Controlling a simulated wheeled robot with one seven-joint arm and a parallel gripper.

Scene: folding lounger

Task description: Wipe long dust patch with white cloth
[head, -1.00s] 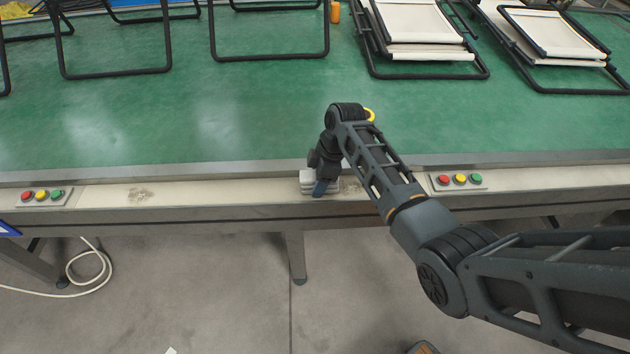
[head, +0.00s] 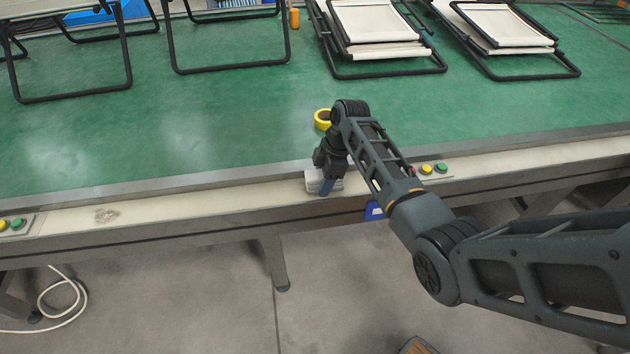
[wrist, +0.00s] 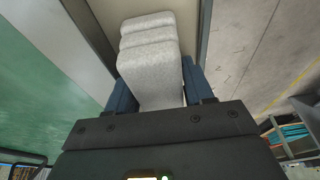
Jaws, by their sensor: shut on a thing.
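My gripper (head: 326,184) is shut on a white folded cloth (head: 316,178), over the pale front ledge of the green-topped table. In the wrist view, the thick cloth (wrist: 150,65) sits between my blue fingers (wrist: 158,88), against or just above the ledge; I cannot tell if it presses down. A small brown-grey dust patch (head: 106,215) lies on the ledge well left of my gripper. No dust shows beside the cloth; the ledge under it and behind my arm is hidden.
Button boxes sit on the ledge at far left (head: 15,225) and right (head: 434,170), the latter partly behind my arm. A yellow tape roll (head: 322,119) lies behind my gripper. Folded loungers (head: 375,28) and black frames stand farther back. The ledge between dust and cloth is clear.

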